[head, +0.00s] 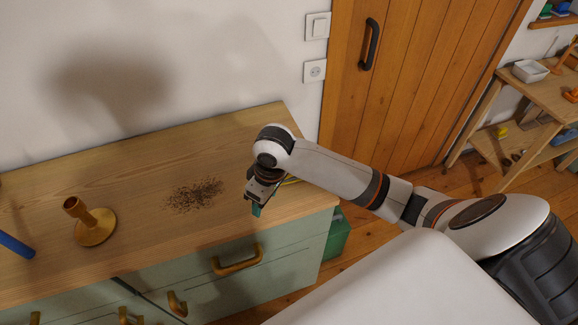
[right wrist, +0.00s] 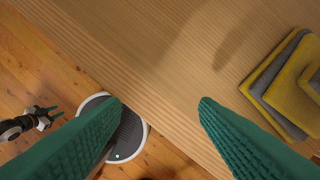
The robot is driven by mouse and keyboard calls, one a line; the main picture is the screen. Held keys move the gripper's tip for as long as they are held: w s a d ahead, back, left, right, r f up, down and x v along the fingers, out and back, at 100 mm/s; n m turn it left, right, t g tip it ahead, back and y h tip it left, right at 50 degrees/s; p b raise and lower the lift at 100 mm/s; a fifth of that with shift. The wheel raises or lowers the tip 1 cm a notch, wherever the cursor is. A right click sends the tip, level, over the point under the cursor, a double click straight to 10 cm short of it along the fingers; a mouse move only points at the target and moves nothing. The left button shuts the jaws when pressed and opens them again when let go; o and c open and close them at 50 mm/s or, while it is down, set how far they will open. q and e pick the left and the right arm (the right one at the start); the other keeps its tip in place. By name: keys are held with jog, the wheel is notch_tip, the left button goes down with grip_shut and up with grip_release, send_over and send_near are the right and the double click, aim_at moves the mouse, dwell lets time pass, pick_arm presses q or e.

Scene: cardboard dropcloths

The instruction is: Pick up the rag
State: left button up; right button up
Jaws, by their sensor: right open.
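The rag appears as folded yellow and grey cloths (right wrist: 289,83) on the wooden top at the right of the right wrist view. In the head view only a thin yellow edge (head: 291,181) shows; my right arm hides the rest. My right gripper (head: 256,207) is over the right end of the counter. Its green fingers (right wrist: 160,102) are wide apart with nothing between them, and the cloths lie outside the right finger. My left gripper (right wrist: 52,113) shows small at the left of the right wrist view, fingers apart and empty, over the floor.
Drawer handles (head: 238,262) stick out from the green front. A green box (head: 337,234) stands on the floor beside it.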

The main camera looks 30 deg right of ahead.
jog(key=w+d+r+m+g+h, duration=0.1)
jog(key=w+d+r+m, duration=0.2)
jog(key=w+d+r, duration=0.65)
jog(key=d+f, duration=0.1)
jog(key=f, duration=0.1)
jog(key=s+d+f+p, duration=0.1)
jog(key=f, duration=0.2)
jog(key=shift+s+d+f, duration=0.3)
jog(key=shift+d+f, duration=0.1)
jog(key=f, duration=0.1)
jog(key=f+p, duration=0.1)
jog(key=f, duration=0.3)
jog(key=shift+w+d, duration=0.15)
jog(key=shift+w, duration=0.1)
jog(key=c, duration=1)
notch_tip(320, 180, up, 10)
jog(key=shift+r+b, duration=0.1)
jog(key=shift+b, duration=0.4)
jog(key=shift+c, duration=0.2)
